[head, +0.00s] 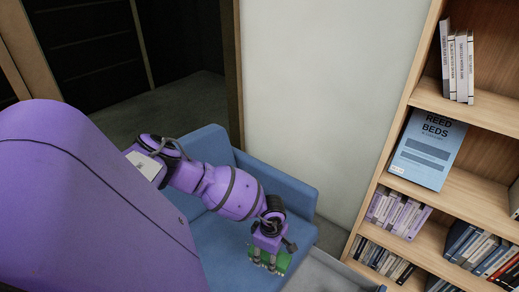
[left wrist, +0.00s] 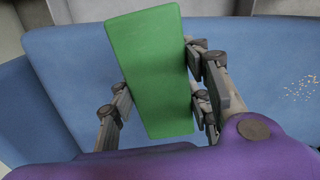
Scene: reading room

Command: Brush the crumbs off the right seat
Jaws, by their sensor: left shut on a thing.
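My left gripper (head: 268,252) is shut on a green block-shaped brush (head: 283,263), held over the blue seat (head: 222,240). In the left wrist view the brush (left wrist: 150,60) sits between the fingers of my left gripper (left wrist: 160,95), its long face toward the camera. A patch of pale crumbs (left wrist: 301,87) lies on the blue seat (left wrist: 260,60) at the right of that view, apart from the brush. I cannot make out the crumbs in the head view. My right gripper is in neither view.
A wooden bookcase (head: 402,110) with books and a blue "Reed Beds" book (head: 428,150) stands at the right. A pale wall (head: 310,90) is behind the seat, whose armrest (head: 285,185) is beside my left arm. A dark doorway opens at the upper left.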

